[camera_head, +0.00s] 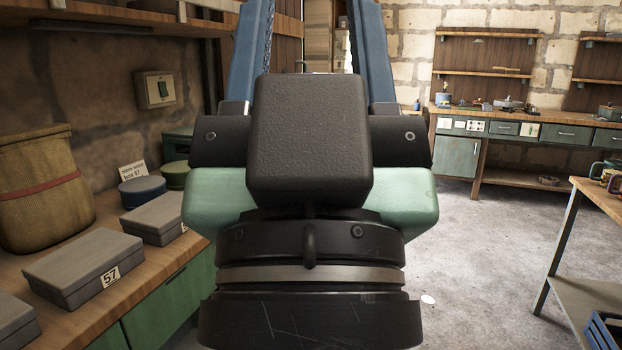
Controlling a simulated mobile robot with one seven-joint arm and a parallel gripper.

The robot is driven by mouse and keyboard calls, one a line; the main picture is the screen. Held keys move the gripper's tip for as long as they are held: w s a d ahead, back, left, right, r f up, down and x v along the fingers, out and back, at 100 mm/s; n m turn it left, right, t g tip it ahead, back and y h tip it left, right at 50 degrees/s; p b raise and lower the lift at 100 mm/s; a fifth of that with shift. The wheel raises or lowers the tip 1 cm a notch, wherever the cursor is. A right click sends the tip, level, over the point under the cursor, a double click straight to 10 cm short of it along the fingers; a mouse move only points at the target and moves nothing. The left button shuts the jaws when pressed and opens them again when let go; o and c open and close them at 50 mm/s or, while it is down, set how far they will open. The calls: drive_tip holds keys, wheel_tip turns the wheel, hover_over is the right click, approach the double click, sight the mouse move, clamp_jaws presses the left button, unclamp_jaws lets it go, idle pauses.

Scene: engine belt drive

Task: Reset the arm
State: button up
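My own arm fills the middle of the head view, with black joint housings, a green link part and two blue bars rising to the top edge. No held object shows.
A workbench (600,197) stands at right. Concrete floor (480,260) between is mostly clear.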

wheel_tip(320, 180, up, 27)
drive_tip(key=p, duration=2.5)
